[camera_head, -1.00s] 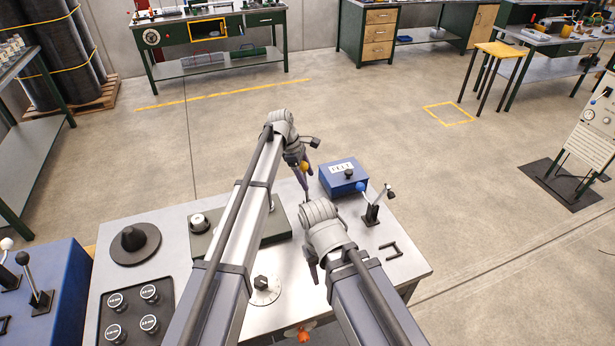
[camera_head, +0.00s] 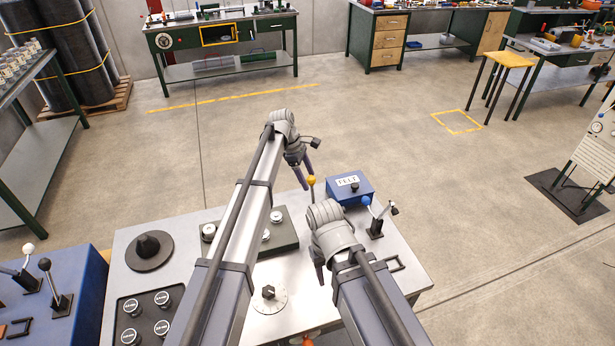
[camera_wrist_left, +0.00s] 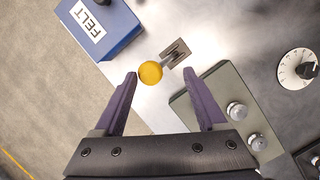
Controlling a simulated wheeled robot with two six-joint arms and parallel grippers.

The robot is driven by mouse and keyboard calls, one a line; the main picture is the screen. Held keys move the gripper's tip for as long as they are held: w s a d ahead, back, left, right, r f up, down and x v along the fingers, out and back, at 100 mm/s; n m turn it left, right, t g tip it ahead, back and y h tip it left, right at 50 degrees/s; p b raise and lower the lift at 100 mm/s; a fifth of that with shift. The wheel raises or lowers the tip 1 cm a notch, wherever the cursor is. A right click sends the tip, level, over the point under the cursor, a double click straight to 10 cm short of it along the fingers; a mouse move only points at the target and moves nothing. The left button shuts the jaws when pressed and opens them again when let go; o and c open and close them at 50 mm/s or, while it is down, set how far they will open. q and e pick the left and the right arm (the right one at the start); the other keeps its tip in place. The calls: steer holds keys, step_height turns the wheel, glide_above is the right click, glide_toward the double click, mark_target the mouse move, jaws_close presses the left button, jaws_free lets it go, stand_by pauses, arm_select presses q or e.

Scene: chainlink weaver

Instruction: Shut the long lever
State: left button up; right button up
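A lever with a yellow ball knob (camera_head: 311,181) stands on the grey metal worktop, in front of my left gripper. I take it for the long lever, but no label shows. In the left wrist view its knob (camera_wrist_left: 150,72) lies between the finger lines, with its slotted metal base (camera_wrist_left: 176,53) beside it. My left gripper (camera_head: 304,180) is open; its purple fingers (camera_wrist_left: 159,76) are apart and nothing is held. Whether they are level with the knob is unclear. My right gripper (camera_head: 319,262) hangs low over the worktop, and its finger gap is hidden.
A blue FELT box (camera_head: 348,188) stands right beside the yellow lever. A blue-knobbed lever (camera_head: 366,201) stands to its right. A dark green block with silver knobs (camera_wrist_left: 228,100) and a dial (camera_head: 268,293) lie nearer. A blue cabinet (camera_head: 75,290) with levers is at left.

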arm_select(q)
steer(key=w+a+r+p, duration=0.3)
steer(key=a+r+p, duration=0.1)
steer(key=r+p, duration=0.3)
arm_select(e)
step_height(320, 180, up, 7)
stand_by(0.4)
stand_by(0.4)
arm_select(q)
steer(key=s+f+m+y+b, duration=0.1)
steer(key=s+f+m+b, duration=0.4)
steer(key=s, duration=0.8)
steer(key=s+a+f+m+y+b, duration=0.1)
steer(key=s+f+m+b, duration=0.4)
steer(key=s, duration=0.7)
steer(key=s+a+f+m+y+b, duration=0.1)
steer(key=s+f+m+y+b, duration=0.2)
steer(key=s, duration=1)
steer(key=shift+s+a+f+m+b, duration=0.15)
steer(key=shift+f+m+b, duration=0.7)
steer(key=shift+m, duration=0.55)
steer(key=shift+s+f+m+b, duration=0.15)
steer(key=shift+f+m+b, duration=0.45)
steer(key=shift+f+m, duration=0.6)
arm_select(e)
step_height(320, 180, down, 16)
steer(key=shift+r, duration=0.2)
arm_select(q)
steer(key=shift+w+r, duration=0.1)
steer(key=shift+r, duration=0.15)
